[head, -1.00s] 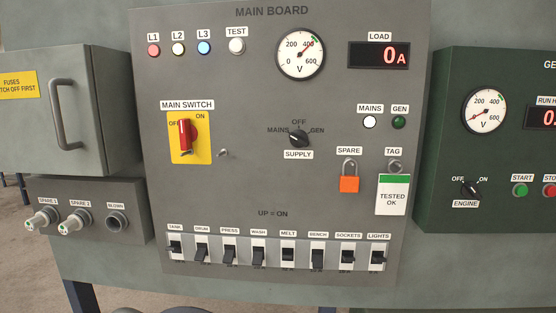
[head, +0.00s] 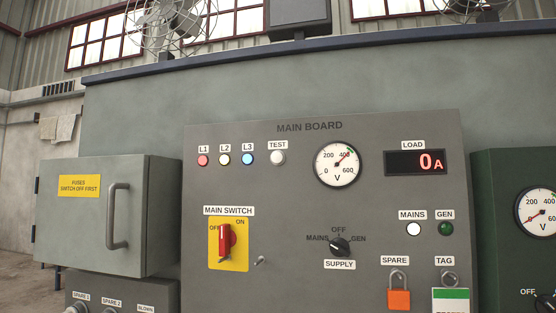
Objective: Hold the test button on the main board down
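The main board (head: 320,225) is a grey panel, upright, right of centre in the head view. The test button (head: 278,158) is a round white button under the TEST label, near the top left of the board. Nothing touches it. My gripper is not in view.
A grey fuse cabinet (head: 85,215) with a protruding handle (head: 117,216) stands left of the board. The red main switch (head: 224,243), supply knob (head: 340,246) and orange padlock (head: 399,298) stick out below. A green generator panel (head: 500,165) is at right. Space before the test button looks clear.

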